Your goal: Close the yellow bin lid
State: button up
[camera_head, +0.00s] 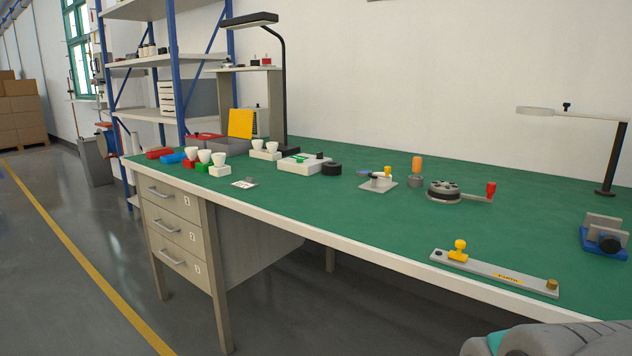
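The yellow bin lid (240,123) stands raised, nearly upright, at the far left end of the green workbench. Below it is a grey bin (232,148), whose inside I cannot see from here. A red panel (203,137), which looks like a lid lying flat, is just left of the yellow one. A rounded grey and teal part of my own arm shows at the bottom right corner, far from the bins. My gripper's fingers are not in view.
White bulbs in coloured holders (204,156) and a white box (303,164) stand in front of the bins. A black lamp (284,90) rises just right of the lid. A turntable (444,191) and a grey bar (495,273) lie nearer. Floor left of the bench is clear.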

aim_at(240, 125)
jog(key=i+j+u, duration=1.3)
jog(key=i, duration=0.3)
jog(key=i+j+u, duration=0.3)
jog(key=i, duration=0.3)
jog(key=i+u, duration=0.25)
jog(key=i, duration=0.35)
jog(key=i+z, duration=0.1)
jog(key=i, duration=0.55)
jog(key=i+j, duration=0.15)
jog(key=i, duration=0.55)
jog(key=i+j+z, duration=0.15)
jog(key=i, duration=0.5)
jog(key=i+l+z, duration=0.1)
jog(key=i+z, duration=0.15)
jog(key=z, duration=0.2)
jog(key=i+z, duration=0.3)
jog(key=z, duration=0.15)
jog(key=i+j+z, duration=0.1)
jog(key=i+z, duration=0.15)
jog(key=z, duration=0.2)
jog(key=i+j+z, duration=0.2)
jog(key=z, duration=0.25)
jog(key=i, duration=0.05)
